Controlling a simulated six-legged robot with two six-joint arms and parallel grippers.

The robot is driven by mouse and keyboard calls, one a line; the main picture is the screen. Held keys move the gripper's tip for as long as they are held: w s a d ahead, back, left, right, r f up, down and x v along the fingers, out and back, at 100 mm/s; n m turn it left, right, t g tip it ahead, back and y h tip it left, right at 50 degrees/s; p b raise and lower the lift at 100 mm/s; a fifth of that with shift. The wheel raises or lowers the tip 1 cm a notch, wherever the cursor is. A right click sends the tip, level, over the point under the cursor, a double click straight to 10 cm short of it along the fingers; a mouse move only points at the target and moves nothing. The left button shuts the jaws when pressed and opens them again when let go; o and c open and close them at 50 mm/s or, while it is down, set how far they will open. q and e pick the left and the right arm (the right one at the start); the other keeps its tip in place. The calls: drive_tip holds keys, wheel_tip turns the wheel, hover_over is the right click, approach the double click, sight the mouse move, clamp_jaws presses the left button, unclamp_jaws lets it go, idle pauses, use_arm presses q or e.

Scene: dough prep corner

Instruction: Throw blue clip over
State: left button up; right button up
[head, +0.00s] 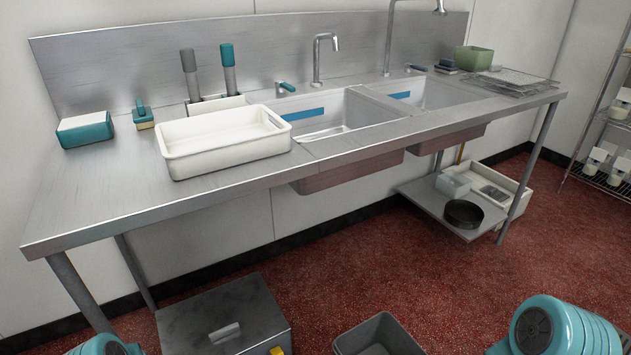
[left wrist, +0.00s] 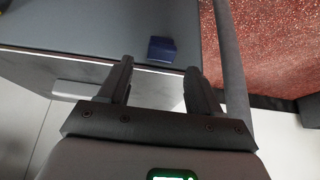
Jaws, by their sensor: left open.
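In the left wrist view, a small dark blue piece (left wrist: 161,49), which may be the blue clip, lies near the edge of a dark grey surface (left wrist: 70,28). My left gripper (left wrist: 158,68) is open and empty, and the blue piece shows between and just beyond its fingertips. I cannot tell the gap between them. I cannot make out a blue clip in the head view. Neither gripper shows in the head view, only parts of my arms at the bottom edge.
A steel sink table (head: 90,205) carries a white tub (head: 225,155). On the floor stand a grey box (head: 255,305) and an open grey bin (head: 345,345). A low shelf (head: 425,198) holds a dark round pan (head: 463,214). Red floor (head: 370,260) is clear between.

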use_arm(q)
drive_tip(key=p+v, duration=1)
drive_tip(key=v, duration=0.3)
drive_tip(key=shift+s+p, duration=0.25)
drive_tip(key=shift+p, duration=0.1)
drive_tip(key=shift+d, duration=0.1)
idle(0.4)
